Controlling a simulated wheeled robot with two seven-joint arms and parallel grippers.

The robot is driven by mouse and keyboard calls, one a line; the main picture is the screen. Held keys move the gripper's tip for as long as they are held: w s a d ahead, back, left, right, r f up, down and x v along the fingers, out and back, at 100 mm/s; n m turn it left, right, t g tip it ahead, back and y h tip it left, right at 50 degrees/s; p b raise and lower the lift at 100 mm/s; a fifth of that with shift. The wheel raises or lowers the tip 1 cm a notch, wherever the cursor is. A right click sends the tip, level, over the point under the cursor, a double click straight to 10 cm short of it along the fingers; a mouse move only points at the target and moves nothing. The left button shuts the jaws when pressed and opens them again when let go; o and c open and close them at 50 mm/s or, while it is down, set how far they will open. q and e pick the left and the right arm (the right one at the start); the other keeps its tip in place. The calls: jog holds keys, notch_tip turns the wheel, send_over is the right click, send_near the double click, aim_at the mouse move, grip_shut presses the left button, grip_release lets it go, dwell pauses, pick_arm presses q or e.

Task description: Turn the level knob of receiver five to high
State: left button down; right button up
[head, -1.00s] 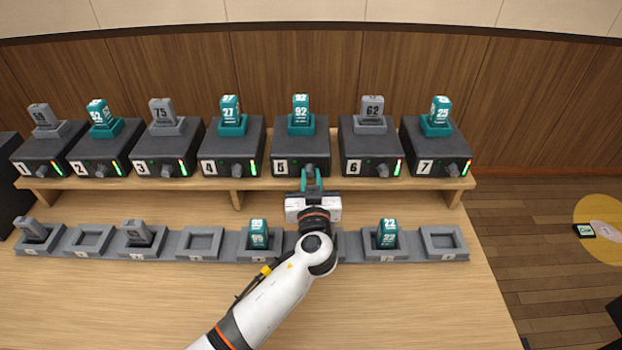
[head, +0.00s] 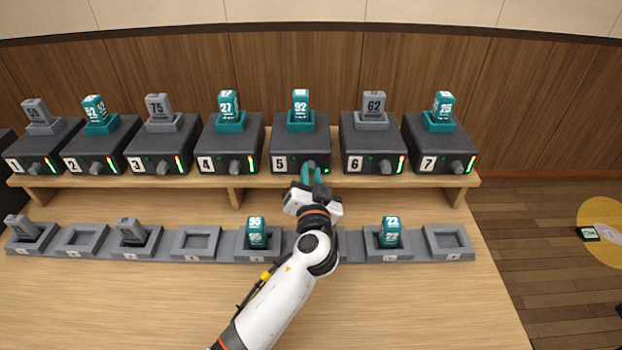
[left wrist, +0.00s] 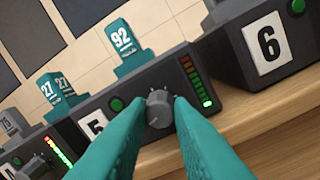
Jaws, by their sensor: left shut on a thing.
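Receiver five (head: 283,145) is a dark box marked 5 on the shelf, with a teal handset numbered 92 standing in its top. Its grey level knob (left wrist: 158,108) sits on the front face, between the two teal fingertips of my left gripper (left wrist: 160,103). My left gripper (head: 311,173) is shut on the knob and looks tilted in the head view. The level meter (left wrist: 196,81) right of the knob is lit green only near its bottom; the upper segments look dim. My right gripper is not in view.
Receiver four (head: 230,145) and receiver six (head: 372,145) stand close on either side, each with its own knob. A row of grey cradles (head: 195,243), some holding handsets, lies on the table below the shelf (head: 260,183). The table front is clear.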

pick_arm(q)
jog(key=shift+m, duration=0.6)
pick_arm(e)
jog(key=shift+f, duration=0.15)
pick_arm(q)
jog(key=c, duration=1.3)
grip_release()
jog(key=s, duration=0.4)
jog(key=s+b, duration=0.1)
jog(key=s, duration=0.7)
jog(key=shift+d+f+b, duration=0.2)
jog(key=shift+d+b, duration=0.05)
jog(key=shift+b, duration=0.15)
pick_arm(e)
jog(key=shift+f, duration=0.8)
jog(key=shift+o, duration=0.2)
